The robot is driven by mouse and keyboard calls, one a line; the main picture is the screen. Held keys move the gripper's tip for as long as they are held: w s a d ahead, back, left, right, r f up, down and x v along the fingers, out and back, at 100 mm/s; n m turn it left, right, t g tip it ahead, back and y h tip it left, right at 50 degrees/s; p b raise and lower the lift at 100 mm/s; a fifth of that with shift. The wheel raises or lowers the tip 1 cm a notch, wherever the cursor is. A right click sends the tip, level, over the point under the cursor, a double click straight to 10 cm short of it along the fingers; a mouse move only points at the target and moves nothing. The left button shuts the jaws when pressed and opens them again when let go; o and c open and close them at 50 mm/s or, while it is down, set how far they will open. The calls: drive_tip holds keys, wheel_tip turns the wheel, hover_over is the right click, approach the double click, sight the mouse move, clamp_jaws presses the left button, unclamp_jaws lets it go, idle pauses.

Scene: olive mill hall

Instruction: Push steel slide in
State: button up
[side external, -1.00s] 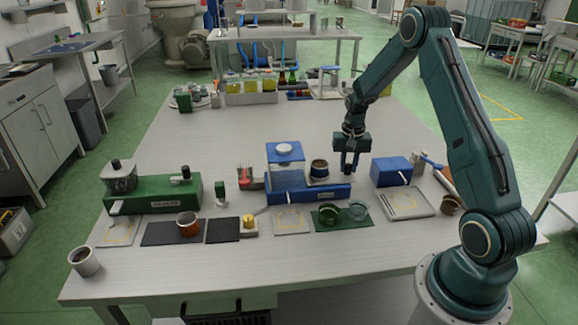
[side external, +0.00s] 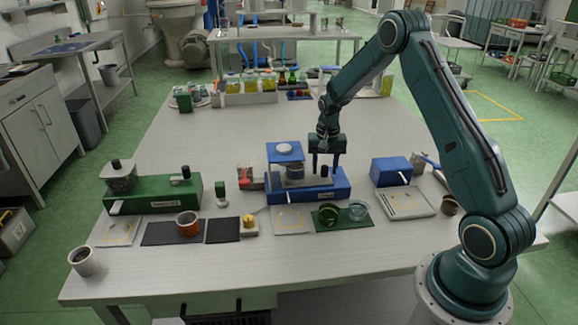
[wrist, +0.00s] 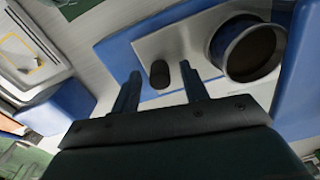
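The blue machine (side external: 340,190) stands mid-table with a blue top and a clear housing. The steel slide (wrist: 180,42) shows in the wrist view as a pale plate bearing a dark-filled metal cup (wrist: 246,50) and a dark upright knob (wrist: 159,74). In the side view the cup (side external: 295,174) is under the blue top, and the knob (side external: 323,172) stands to its right. My gripper (side external: 324,169) is above the right part of the blue base. Its fingers (wrist: 159,72) are apart, with visible gaps beside the knob, holding nothing.
A blue box (side external: 391,171) and a tray (side external: 408,206) stand to the right. Glass bowls on a green mat (side external: 342,222) lie in front. A green machine (side external: 158,193) is at left.

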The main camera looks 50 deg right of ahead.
idle(0.3)
wheel_tip(320, 180, up, 14)
idle(0.8)
drive_tip(key=shift+f, duration=0.1)
drive_tip(key=shift+d, duration=0.1)
drive_tip(key=c, duration=0.8)
drive_tip(key=shift+d+f+m, duration=0.15)
drive_tip(key=shift+d+m, duration=0.05)
drive_tip(key=shift+m, duration=0.1)
clamp_jaws()
drive_tip(key=s+d+f+m+t+y, duration=0.1)
drive_tip(key=s+d+f+m+y, duration=0.2)
drive_tip(key=d+m, duration=0.7)
drive_tip(key=shift+s+f+y, duration=0.2)
drive_tip(key=shift+s+y, duration=0.1)
drive_tip(key=shift+y, duration=0.3)
